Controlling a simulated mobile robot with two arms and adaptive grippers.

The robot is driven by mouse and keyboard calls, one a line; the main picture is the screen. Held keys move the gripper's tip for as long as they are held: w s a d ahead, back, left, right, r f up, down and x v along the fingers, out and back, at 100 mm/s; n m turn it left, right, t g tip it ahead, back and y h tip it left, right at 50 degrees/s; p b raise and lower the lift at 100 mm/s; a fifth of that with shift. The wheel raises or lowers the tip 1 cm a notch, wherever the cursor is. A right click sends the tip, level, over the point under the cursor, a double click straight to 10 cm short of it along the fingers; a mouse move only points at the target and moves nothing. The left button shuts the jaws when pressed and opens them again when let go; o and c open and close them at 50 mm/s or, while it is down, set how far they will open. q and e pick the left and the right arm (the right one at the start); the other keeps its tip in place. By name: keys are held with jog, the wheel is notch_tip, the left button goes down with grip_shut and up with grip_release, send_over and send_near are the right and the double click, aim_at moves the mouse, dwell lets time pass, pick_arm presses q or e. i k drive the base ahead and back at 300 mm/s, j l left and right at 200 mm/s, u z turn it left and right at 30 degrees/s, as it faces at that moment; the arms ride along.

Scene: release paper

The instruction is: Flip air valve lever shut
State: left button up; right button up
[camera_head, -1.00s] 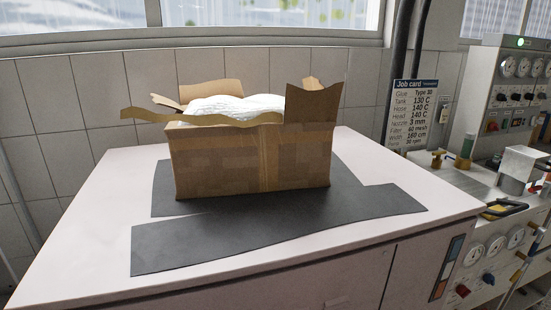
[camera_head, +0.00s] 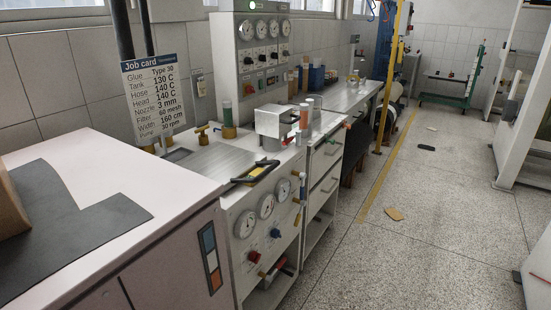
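Several valve-like parts show on the machine bench, and I cannot tell which is the air valve lever. A vertical pipe with blue and yellow fittings (camera_head: 299,196) runs down the right edge of the bench's front panel. Neither of my grippers is in view.
A white table (camera_head: 105,158) with a dark sheet (camera_head: 90,225) and part of a cardboard box (camera_head: 10,207) fills the left. A job card (camera_head: 153,95) stands behind. A gauge cabinet (camera_head: 250,65) rises at the back. Open floor (camera_head: 430,220) lies to the right.

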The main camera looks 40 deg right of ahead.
aim_at(303, 176)
jog(key=l+z, duration=0.15)
jog(key=z, duration=0.3)
jog(key=i+l+z, duration=0.1)
jog(key=z, duration=0.35)
jog(key=i+l+z, duration=0.1)
jog(key=z, duration=0.4)
